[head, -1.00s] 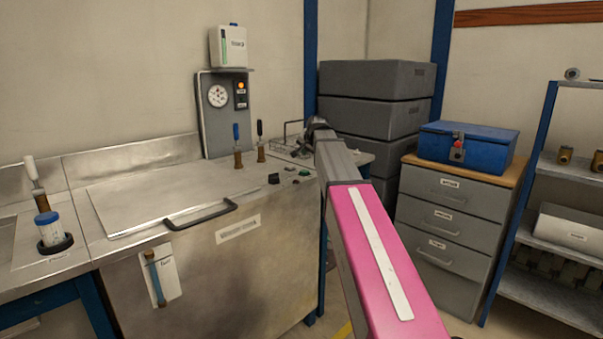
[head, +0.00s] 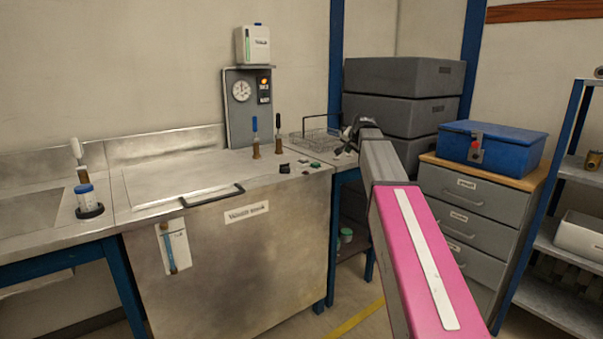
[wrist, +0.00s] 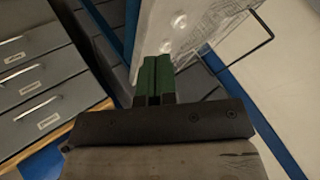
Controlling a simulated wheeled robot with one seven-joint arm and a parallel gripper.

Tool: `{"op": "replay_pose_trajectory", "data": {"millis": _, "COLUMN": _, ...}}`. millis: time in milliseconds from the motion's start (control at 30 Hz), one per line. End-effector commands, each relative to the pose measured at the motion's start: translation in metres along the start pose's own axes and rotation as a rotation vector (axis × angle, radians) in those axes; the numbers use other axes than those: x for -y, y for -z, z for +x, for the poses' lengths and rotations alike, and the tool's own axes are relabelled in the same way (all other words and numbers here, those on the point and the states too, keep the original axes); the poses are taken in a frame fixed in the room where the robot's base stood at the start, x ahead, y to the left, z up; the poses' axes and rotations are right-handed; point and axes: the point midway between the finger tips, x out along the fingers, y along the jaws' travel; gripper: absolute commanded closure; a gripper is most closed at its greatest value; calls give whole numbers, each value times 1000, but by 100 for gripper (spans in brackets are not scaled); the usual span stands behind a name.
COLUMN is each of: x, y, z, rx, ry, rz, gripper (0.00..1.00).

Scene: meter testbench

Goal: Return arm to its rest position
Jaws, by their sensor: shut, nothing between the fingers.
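My arm, pink with a white stripe and a grey forearm, reaches up from the lower right of the head view. My gripper (head: 352,135) is at its far end, beside the wire basket (head: 316,137) and in front of the grey stacked boxes. In the wrist view the green fingers of my gripper (wrist: 154,80) are together with nothing between them. Part of the metal side table (wrist: 185,30) lies beyond the fingertips there.
A steel bench with a lid (head: 190,185) and handle stands at left. Grey boxes (head: 402,78) are stacked behind my arm. A drawer cabinet (head: 470,205) with a blue toolbox (head: 490,150) stands right, beside a shelf rack (head: 560,265). Open floor lies between bench and cabinet.

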Motion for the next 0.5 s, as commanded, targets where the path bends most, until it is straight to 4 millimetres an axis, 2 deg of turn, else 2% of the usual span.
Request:
{"op": "replay_pose_trajectory", "data": {"millis": 267, "x": -21, "y": -26, "z": 13, "rx": 32, "ry": -30, "rz": -29, "gripper": 100}}
{"op": "replay_pose_trajectory", "data": {"millis": 500, "x": -48, "y": -61, "z": 28, "rx": 76, "ry": -68, "rz": -69, "gripper": 100}}
